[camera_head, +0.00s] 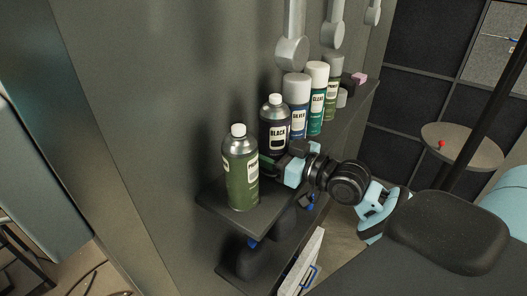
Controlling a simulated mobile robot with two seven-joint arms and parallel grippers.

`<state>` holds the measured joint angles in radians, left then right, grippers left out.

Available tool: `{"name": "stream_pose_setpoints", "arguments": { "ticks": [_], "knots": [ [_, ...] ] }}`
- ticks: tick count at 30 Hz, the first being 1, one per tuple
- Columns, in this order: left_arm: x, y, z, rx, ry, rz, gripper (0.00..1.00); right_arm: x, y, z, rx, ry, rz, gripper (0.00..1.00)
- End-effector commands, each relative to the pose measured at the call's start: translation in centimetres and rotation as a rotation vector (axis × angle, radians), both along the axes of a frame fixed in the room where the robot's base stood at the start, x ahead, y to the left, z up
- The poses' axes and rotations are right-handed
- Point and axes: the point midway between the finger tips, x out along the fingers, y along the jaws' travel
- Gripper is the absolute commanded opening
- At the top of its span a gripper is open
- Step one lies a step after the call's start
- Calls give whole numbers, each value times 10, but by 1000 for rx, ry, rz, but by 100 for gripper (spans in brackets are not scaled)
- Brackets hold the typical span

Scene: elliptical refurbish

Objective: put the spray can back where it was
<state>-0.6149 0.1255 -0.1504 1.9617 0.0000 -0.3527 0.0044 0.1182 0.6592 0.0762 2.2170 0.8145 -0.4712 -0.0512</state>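Several spray cans stand in a row on a wall shelf (225,202). A green can (240,180) with a silver shoulder and white cap, its label partly readable as "PRI…", stands upright at the near end. Behind it are a dark can labelled BLACK (274,120), a blue SILVER can (296,108), a teal CLEAR can (316,100) and another greenish can (333,88). My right gripper (272,161) comes in from the right, its fingers beside the green can and in front of the BLACK can. Whether it grips either is unclear. My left gripper is not in view.
Lower shelf (226,268) holds dark items below. Metal tools (292,52) hang on the wall above the cans. A pink block (359,78) lies at the shelf's far end. A round table (462,142) with a red object stands at right.

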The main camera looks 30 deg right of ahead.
Motion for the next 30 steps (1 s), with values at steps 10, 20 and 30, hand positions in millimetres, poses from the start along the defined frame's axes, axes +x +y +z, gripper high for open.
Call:
{"name": "stream_pose_setpoints", "arguments": {
  "ticks": [10,20,30],
  "knots": [
    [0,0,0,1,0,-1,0,11,4,-12,0,-3,1,32],
    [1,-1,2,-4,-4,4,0,11,4,-16,1,0,1,71],
    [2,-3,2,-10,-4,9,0,11,4,-16,0,0,1,81]
  ]
}}
